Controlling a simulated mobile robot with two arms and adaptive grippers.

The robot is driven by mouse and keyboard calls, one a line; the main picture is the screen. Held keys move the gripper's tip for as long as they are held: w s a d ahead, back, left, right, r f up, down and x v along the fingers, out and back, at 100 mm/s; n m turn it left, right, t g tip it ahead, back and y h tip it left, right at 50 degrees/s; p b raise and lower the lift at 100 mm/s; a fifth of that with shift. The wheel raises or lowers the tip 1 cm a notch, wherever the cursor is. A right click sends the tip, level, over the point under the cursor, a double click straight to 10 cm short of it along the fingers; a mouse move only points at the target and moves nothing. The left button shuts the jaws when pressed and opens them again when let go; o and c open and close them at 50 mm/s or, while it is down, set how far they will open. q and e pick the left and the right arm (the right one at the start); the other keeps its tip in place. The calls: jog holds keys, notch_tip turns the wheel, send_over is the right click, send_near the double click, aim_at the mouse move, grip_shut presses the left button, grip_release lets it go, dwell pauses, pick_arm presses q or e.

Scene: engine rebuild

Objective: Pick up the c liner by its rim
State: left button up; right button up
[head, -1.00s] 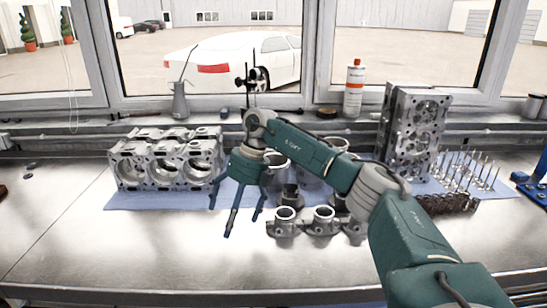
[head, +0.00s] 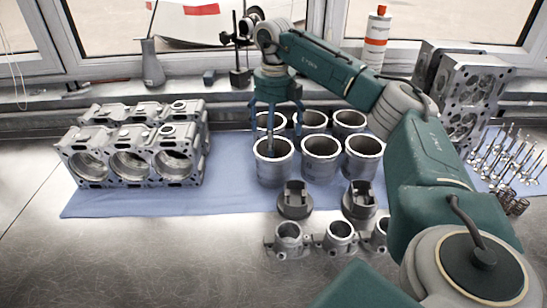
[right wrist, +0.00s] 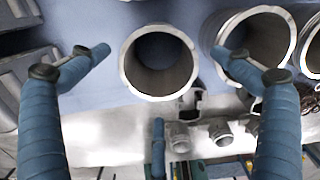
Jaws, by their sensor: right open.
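Several metal cylinder liners stand upright in two rows on a blue mat (head: 110,204). No label shows which one is the c liner. My right gripper (head: 273,122) hangs pointing down over the left end of the rows, open and empty, at the front-left liner (head: 273,165). In the right wrist view a liner (right wrist: 128,68) lies between two spread blue fingers, its round rim and dark bore facing the camera. The third finger (right wrist: 158,150) shows lower down. I cannot tell whether any finger touches the rim. My left gripper is not in view.
An engine block (head: 135,160) stands left of the liners. Pistons (head: 295,200) and rods (head: 338,236) stand in front. Another liner (right wrist: 258,45) is close on the right in the wrist view. A cylinder head (head: 468,95) and valves (head: 510,160) are at right.

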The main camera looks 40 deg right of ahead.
notch_tip(320, 180, down, 7)
jog(key=shift+w+r+p, duration=0.1)
jog(key=shift+w+p, duration=0.05)
jog(key=shift+p, duration=0.9)
jog(key=shift+f, duration=0.4)
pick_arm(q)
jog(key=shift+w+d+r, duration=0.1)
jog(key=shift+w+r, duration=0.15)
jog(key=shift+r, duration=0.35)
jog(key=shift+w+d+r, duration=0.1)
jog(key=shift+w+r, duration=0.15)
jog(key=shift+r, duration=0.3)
pick_arm(e)
jog(key=shift+c, duration=0.5)
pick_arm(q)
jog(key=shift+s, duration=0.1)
pick_arm(e)
jog(key=shift+r, duration=0.1)
jog(key=c, duration=1.3)
